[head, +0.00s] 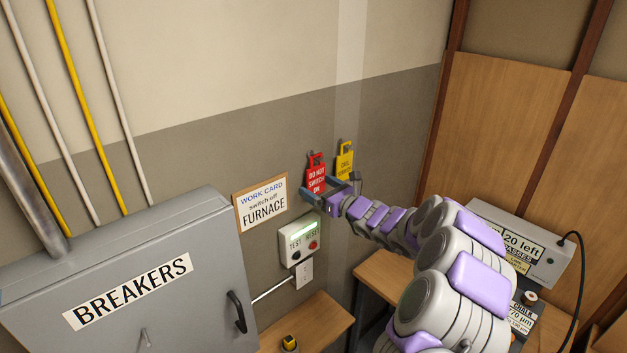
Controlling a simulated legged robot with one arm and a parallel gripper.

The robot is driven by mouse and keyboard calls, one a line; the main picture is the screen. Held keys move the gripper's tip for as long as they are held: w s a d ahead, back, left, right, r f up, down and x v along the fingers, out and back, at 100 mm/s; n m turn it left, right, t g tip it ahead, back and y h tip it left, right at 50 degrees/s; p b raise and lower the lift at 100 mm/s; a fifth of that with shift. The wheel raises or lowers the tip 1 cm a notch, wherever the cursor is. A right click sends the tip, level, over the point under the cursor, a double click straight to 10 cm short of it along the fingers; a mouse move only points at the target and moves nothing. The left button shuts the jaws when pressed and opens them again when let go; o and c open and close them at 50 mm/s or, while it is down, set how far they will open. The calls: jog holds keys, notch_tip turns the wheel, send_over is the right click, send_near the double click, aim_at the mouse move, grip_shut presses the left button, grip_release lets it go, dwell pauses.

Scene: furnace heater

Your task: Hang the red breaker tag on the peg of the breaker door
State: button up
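The red breaker tag (316,174), lettered "DO NOT SWITCH ON", hangs upright on the grey wall. My gripper (317,191) is at its lower edge, reaching in from the right. Its two fingers look spread apart, with the lower part of the tag near or between them; I cannot tell whether they touch it. The grey breaker door (180,290), labelled "BREAKERS", is shut at the lower left. A small peg (145,336) sticks out of it below the label, and a black handle (236,312) is at its right side.
A yellow tag (345,160) hangs just right of the red one. A work card (262,204) and a TEST/RESET box (299,240) are on the wall between cabinet and gripper. A wooden shelf (322,323) lies below. A grey box (530,245) stands at the right.

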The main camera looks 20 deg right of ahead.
aim_at(317, 180)
jog(key=shift+d+f, duration=0.1)
jog(key=shift+d, duration=0.6)
jog(key=c, duration=0.7)
jog(key=shift+a, duration=0.2)
jog(key=shift+c, duration=0.6)
jog(key=shift+a+r, duration=0.25)
jog(key=shift+r+p, duration=0.35)
jog(key=shift+r, duration=0.1)
jog(key=shift+d, duration=0.15)
jog(key=shift+d, duration=0.15)
jog(key=shift+s, duration=0.1)
jog(key=shift+v, duration=1.65)
